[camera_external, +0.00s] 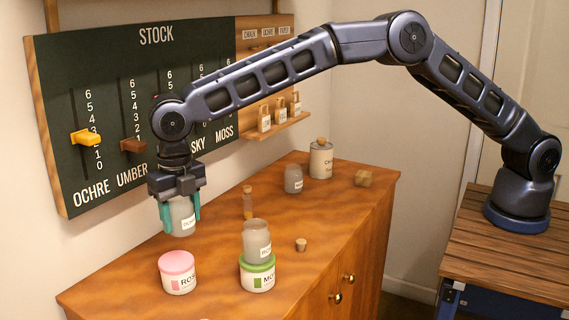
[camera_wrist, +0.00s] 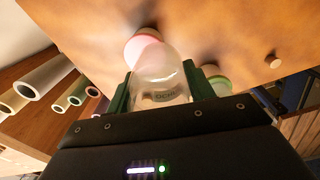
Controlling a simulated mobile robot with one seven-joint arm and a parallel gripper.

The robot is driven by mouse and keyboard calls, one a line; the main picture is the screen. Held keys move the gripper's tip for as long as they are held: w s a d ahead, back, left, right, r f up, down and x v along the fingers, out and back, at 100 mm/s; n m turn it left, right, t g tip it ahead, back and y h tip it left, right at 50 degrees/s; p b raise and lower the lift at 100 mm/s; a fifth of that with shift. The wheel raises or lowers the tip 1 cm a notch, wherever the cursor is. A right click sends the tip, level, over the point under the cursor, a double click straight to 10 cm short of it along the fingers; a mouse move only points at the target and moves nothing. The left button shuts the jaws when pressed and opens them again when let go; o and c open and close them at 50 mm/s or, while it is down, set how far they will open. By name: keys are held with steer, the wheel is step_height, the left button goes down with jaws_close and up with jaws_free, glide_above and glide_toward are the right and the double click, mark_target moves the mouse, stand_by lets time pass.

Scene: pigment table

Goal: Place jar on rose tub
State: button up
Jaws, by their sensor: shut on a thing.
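My gripper (camera_external: 179,216) is shut on a clear glass jar (camera_external: 183,220) with a white label, held upright in the air. The jar also shows between the dark green fingers in the wrist view (camera_wrist: 160,82). The rose tub (camera_external: 178,274), with a pink lid and a white label, stands on the cabinet top below the held jar. Its pink lid shows past the jar in the wrist view (camera_wrist: 140,45). The jar is above the rose tub and apart from it.
A green-lidded tub (camera_external: 257,276) stands right of the rose tub with another glass jar (camera_external: 257,241) on it. The stock board (camera_external: 150,110) is behind.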

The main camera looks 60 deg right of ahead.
steer(key=shift+f, duration=2.75)
steer(key=shift+f, duration=0.1)
steer(key=o, duration=1)
step_height(320, 180, up, 12)
steer(key=shift+r, duration=0.1)
